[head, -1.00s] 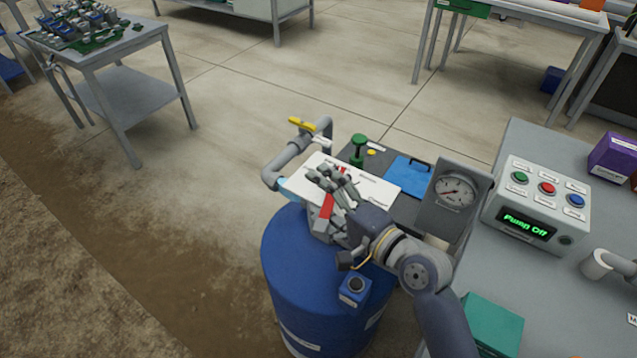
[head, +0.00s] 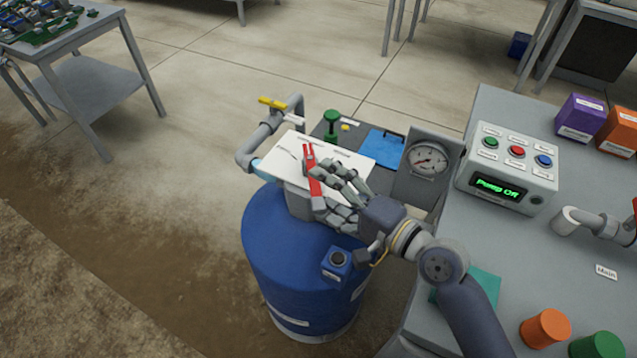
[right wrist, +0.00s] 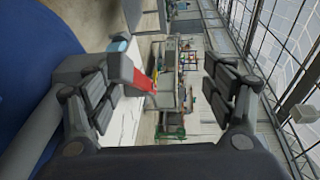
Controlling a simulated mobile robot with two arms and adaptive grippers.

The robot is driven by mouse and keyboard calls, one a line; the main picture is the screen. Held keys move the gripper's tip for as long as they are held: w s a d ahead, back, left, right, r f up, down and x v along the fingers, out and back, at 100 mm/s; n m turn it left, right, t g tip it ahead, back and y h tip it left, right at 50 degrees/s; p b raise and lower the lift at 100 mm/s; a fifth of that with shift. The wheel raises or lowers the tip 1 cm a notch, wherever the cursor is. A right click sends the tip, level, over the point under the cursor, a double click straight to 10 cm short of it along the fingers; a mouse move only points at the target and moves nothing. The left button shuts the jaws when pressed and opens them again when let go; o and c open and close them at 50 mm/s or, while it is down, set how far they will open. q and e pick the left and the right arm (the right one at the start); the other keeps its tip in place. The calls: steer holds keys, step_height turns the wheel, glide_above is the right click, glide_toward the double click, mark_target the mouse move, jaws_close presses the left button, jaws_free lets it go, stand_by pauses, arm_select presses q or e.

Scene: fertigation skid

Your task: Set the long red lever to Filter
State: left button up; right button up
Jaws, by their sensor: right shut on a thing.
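The long red lever (head: 312,170) stands over a white label plate (head: 285,156) on top of the blue barrel (head: 300,262). Its far end leans slightly left. The plate's printed words are too small to read. In the right wrist view, the red lever (right wrist: 143,82) lies close to the left finger of my right gripper (right wrist: 165,88). The exact contact is partly hidden. My left gripper is not in view.
A gauge (head: 428,160) stands right of the plate. A control box (head: 507,170) reading "Pump Off" sits on the grey bench. A yellow-handled pipe valve (head: 272,103) is behind the plate at left, and a green knob (head: 331,122) stands behind it. Open floor lies left of the barrel.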

steer(key=shift+s+d+r, duration=0.95)
steer(key=shift+d+r, duration=0.15)
steer(key=shift+d, duration=0.1)
steer(key=shift+c, duration=0.3)
steer(key=shift+b+v, duration=0.4)
steer(key=shift+v, duration=0.5)
steer(key=c, duration=0.6)
steer(key=shift+s+f, duration=0.25)
